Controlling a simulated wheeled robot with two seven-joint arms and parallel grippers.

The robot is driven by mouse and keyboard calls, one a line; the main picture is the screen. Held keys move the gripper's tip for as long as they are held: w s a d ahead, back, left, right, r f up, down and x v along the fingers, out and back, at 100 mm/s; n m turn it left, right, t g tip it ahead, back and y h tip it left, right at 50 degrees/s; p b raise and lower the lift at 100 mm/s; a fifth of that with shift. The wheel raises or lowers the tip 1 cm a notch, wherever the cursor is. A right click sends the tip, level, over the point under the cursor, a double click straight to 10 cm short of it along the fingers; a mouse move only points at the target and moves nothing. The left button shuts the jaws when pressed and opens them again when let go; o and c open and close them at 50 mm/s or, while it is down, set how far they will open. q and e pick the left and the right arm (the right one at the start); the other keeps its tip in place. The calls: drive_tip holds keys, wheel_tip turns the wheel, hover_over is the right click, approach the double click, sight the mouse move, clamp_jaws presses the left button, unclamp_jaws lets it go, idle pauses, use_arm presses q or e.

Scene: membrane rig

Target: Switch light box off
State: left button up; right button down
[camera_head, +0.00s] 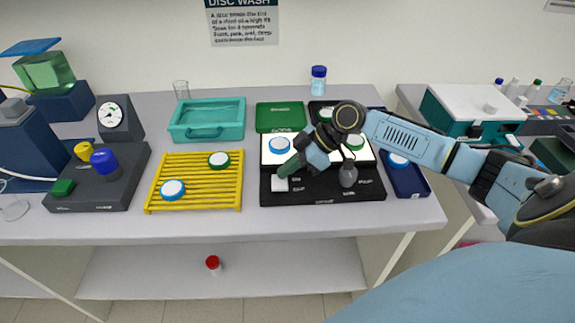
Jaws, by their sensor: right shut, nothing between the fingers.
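The light box (325,190) is a black unit on the bench, right of centre. A small white switch (280,184) is on the black front part at the left. My right gripper (286,170) is shut and empty, reaching in from the right with its tips just above the switch. I cannot tell whether they touch it. The wrist covers the middle of the panel. My left gripper is out of view.
A dark grey knob (348,176) stands on the box's right front. A yellow rack (198,192) with two discs lies to the left. A teal tray (206,133) and a green tray (281,107) are behind. A blue tray (410,184) is at the right.

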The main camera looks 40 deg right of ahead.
drive_tip(key=r+p, duration=0.2)
drive_tip(key=r, duration=0.1)
drive_tip(key=r+p, duration=0.1)
drive_tip(key=shift+w+d+r, duration=0.2)
drive_tip(key=shift+w, duration=0.1)
drive_tip(key=v, duration=0.9)
drive_tip(key=shift+w+d+b, duration=0.2)
drive_tip(key=shift+d+b, duration=0.25)
drive_tip(key=shift+d, duration=0.1)
drive_tip(key=shift+r, duration=0.1)
